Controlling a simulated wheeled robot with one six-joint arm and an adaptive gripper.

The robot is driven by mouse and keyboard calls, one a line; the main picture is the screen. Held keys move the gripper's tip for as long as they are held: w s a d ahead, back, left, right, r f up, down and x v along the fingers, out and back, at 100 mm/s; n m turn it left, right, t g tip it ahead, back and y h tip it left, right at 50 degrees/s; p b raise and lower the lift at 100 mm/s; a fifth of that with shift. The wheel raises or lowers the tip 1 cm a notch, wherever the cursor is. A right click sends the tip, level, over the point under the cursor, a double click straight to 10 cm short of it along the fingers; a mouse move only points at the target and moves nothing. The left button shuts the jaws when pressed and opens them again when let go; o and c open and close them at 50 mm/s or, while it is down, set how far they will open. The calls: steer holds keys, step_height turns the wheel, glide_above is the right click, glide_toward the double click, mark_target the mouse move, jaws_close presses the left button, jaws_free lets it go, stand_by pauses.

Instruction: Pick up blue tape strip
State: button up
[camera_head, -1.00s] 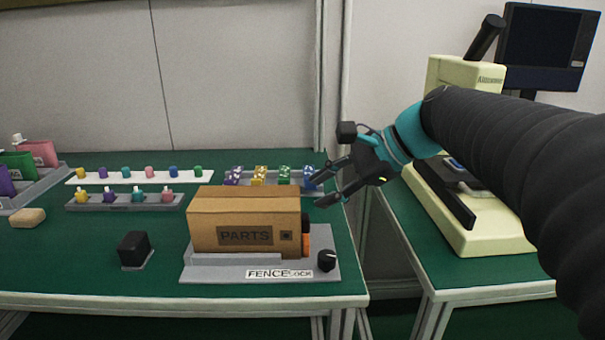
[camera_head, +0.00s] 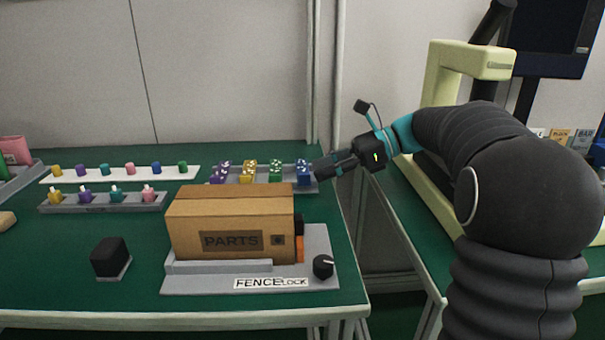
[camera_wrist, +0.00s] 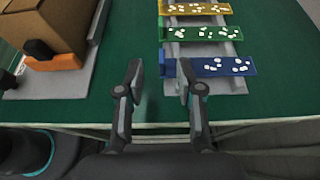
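The blue tape strip (camera_wrist: 218,67) is a flat blue piece with white spots. In the wrist view it lies at the near end of a grey rack (camera_wrist: 232,87), past my gripper's right fingertip. In the head view the blue strip (camera_head: 304,171) is the rightmost piece on the rack, close to my gripper (camera_head: 322,172). In the wrist view my gripper (camera_wrist: 159,78) is open, with its two fingers apart and only green table between them. The right fingertip appears close to the blue strip's left end; whether they touch I cannot tell.
Green (camera_wrist: 205,33) and yellow (camera_wrist: 195,8) strips lie beyond the blue one; a purple strip (camera_head: 219,173) is farther along. A cardboard PARTS box (camera_head: 230,225) stands on a grey fixture with a black knob (camera_head: 323,266). The table's edge (camera_wrist: 155,126) is near my gripper.

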mark_target(304, 175)
steer(key=x, duration=0.4)
steer(key=shift+a+f, duration=0.2)
steer(key=shift+a, duration=0.15)
steer(key=shift+w, duration=0.1)
jaws_close()
steer(key=shift+r, duration=0.15)
step_height(304, 175, up, 9)
steer(key=shift+r+p, duration=0.25)
steer(key=shift+p, duration=0.4)
steer(key=shift+r, duration=0.15)
